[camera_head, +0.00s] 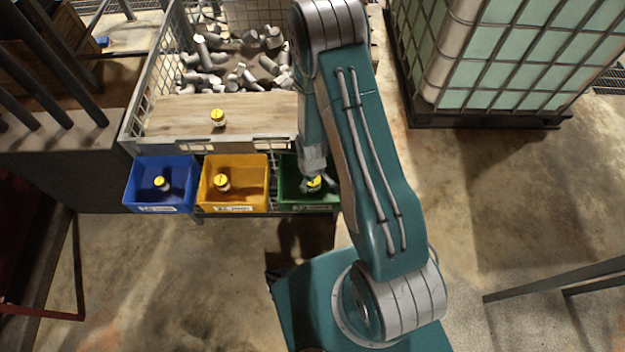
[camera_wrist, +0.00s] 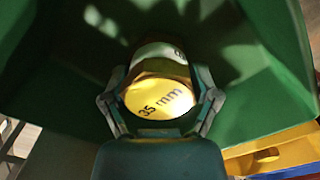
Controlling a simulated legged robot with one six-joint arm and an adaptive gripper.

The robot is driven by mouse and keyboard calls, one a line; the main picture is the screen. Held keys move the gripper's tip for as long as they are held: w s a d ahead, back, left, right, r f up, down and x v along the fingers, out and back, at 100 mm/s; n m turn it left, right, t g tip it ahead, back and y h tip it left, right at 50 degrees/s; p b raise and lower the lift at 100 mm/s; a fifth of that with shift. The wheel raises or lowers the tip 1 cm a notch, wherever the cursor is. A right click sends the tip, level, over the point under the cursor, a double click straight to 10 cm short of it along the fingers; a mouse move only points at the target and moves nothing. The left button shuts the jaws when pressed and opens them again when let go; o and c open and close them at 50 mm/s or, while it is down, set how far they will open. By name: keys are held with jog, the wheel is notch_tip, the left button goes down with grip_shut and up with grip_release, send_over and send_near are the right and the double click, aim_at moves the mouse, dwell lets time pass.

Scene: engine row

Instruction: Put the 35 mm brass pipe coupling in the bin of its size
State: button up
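The 35 mm brass pipe coupling (camera_wrist: 160,92) has a yellow end face marked "35 mm" turned towards the wrist camera. In the head view its yellow end (camera_head: 314,183) shows at the green bin (camera_head: 289,190). My gripper (camera_wrist: 161,80) reaches down into this bin with one finger at each side of the coupling, shut on it. In the wrist view the green bin's walls (camera_wrist: 265,60) surround it. I cannot tell whether the coupling touches the bin floor. The blue bin (camera_head: 133,190) and yellow bin (camera_head: 259,180) stand to the left, each holding one yellow-topped coupling.
Another yellow-topped coupling (camera_head: 217,118) stands on the wooden board (camera_head: 170,118) behind the bins. A mesh crate (camera_head: 148,75) there holds many grey pipe fittings (camera_head: 240,75). A caged tank (camera_head: 520,60) stands at the right. The floor in front of the bins is open.

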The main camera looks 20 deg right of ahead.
jog(key=shift+a, duration=0.25)
jog(key=shift+d, duration=0.15)
jog(key=shift+d+r, duration=0.1)
jog(key=shift+r, duration=0.5)
notch_tip(320, 180, up, 30)
jog(key=s+r+m+t, duration=0.1)
jog(key=s+m+t, duration=0.1)
jog(key=t, duration=0.1)
jog(key=s+r+m+t, duration=0.1)
jog(key=s+r, duration=0.3)
jog(key=s+r+m, duration=0.1)
jog(key=s+r, duration=0.3)
jog(key=s+r+m+t, duration=0.1)
jog(key=s+r, duration=0.3)
jog(key=r, duration=0.1)
jog(key=shift+s+t, duration=0.3)
jog(key=shift+s, duration=0.05)
jog(key=shift+w, duration=0.1)
